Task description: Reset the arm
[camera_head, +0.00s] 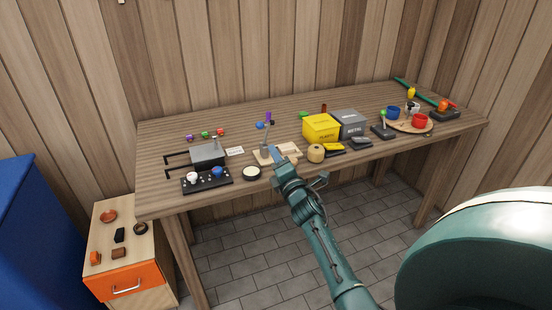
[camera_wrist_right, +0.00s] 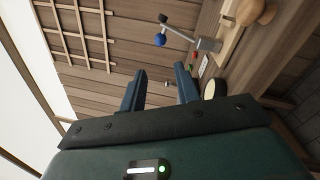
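My right arm comes up from the bottom of the head view, and its gripper (camera_head: 277,154) is over the front middle of the workbench (camera_head: 330,112). In the right wrist view the two dark fingers of this gripper (camera_wrist_right: 160,70) stand apart with nothing held between them. Beyond them is a lever with a blue ball (camera_wrist_right: 160,40) on a grey metal block (camera_wrist_right: 208,45). That block is on a wooden board, which in the head view (camera_head: 290,149) is partly hidden by the gripper. I cannot tell the exact gap between fingers and board. My left gripper is not in view.
A yellow box (camera_head: 321,127) and a grey box (camera_head: 349,122) stand right of the gripper, with a twine-coloured roll (camera_head: 316,153) in front. A grey box with black rails (camera_head: 207,154) and a knobbed black panel (camera_head: 207,181) are left.

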